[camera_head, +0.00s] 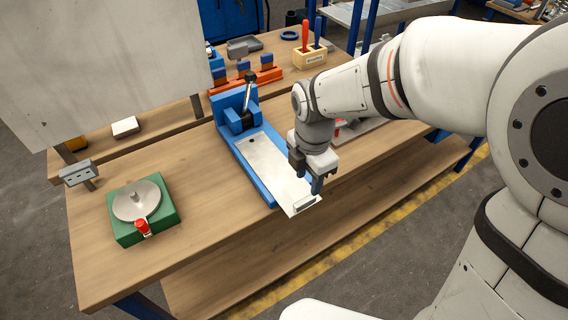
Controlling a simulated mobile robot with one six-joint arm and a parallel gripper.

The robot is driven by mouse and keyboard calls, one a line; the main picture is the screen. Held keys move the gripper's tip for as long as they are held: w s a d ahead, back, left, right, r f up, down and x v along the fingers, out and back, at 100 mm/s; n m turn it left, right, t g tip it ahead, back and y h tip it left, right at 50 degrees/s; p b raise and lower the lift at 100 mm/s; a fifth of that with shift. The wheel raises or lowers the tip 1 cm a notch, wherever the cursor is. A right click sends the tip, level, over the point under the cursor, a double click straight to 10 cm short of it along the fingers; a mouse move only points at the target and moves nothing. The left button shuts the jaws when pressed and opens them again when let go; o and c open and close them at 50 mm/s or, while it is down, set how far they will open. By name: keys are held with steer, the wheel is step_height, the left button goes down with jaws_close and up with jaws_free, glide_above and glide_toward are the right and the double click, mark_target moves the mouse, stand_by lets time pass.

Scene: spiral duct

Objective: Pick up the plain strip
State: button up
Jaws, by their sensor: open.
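A plain metal strip (272,169) lies flat along a blue fixture (228,138) on the wooden workbench. It is pale grey with a small dark hole near its far end, and its near end reaches toward the bench's front edge. My gripper (306,182) is open above the right side of the strip, near its near end. The gripper covers part of the strip's right edge. I cannot tell whether the fingertips touch the strip.
A green base with a round metal disc (134,198) and red knob stands at left. A large grey panel (95,55) blocks the upper left. A wooden holder (309,58) with red and blue handles stands at the back. Bare bench lies between the green base and fixture.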

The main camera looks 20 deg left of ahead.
mark_target(305, 199)
steer(key=f, duration=0.4)
steer(key=f+p, duration=0.1)
steer(key=f, duration=0.3)
steer(key=shift+s+a, duration=0.1)
steer(key=shift+s, duration=0.1)
steer(key=shift+r, duration=0.1)
steer(key=shift+c, duration=0.2)
jaws_close()
